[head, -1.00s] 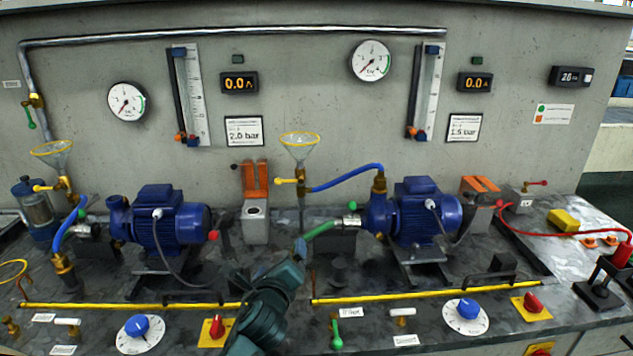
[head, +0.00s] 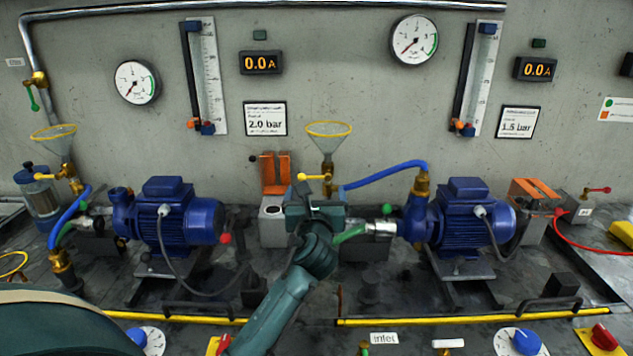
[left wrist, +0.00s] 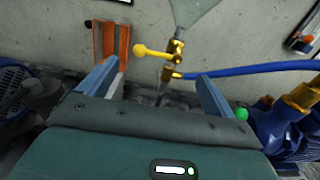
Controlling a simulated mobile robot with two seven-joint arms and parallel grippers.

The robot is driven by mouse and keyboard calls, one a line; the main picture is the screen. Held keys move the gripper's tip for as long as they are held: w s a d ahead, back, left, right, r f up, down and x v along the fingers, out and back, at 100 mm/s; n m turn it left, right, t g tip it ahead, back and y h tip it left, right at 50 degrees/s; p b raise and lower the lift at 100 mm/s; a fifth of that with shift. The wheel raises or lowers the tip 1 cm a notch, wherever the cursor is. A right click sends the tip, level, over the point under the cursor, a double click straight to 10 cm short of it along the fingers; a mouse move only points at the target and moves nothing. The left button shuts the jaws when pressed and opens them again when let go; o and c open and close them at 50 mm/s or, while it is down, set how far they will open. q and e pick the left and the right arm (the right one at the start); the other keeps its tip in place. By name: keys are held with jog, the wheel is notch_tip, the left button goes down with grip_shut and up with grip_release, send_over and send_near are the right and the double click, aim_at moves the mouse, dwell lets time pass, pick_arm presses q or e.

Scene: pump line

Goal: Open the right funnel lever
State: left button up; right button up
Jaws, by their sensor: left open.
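The right funnel (head: 328,142) is clear with a yellow rim and stands on a brass valve against the wall. Its yellow lever (head: 312,177) points left from the valve, roughly level. My left gripper (head: 314,198) is just below and in front of the lever, partly hiding the pipe under the valve. In the left wrist view the gripper (left wrist: 155,85) is open and empty, its two fingers spread apart. The lever (left wrist: 152,52) and brass valve (left wrist: 173,57) appear beyond the fingers, between them; I see no contact. My right gripper is not in view.
An orange-topped block (head: 276,180) stands left of the valve. A blue hose (head: 385,175) runs right from the valve to the right blue pump (head: 465,220). The left blue pump (head: 175,220) stands to the left. A green-handled lever (head: 349,233) is beside my left wrist.

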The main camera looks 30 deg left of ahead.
aim_at(316, 178)
pick_arm(q)
jog(key=x, duration=0.6)
jog(key=shift+b, duration=0.3)
jog(key=shift+w+a, duration=0.2)
jog(key=shift+w, duration=0.15)
jog(key=shift+d, duration=0.1)
jog(key=c, duration=1.3)
jog(key=shift+o, duration=0.2)
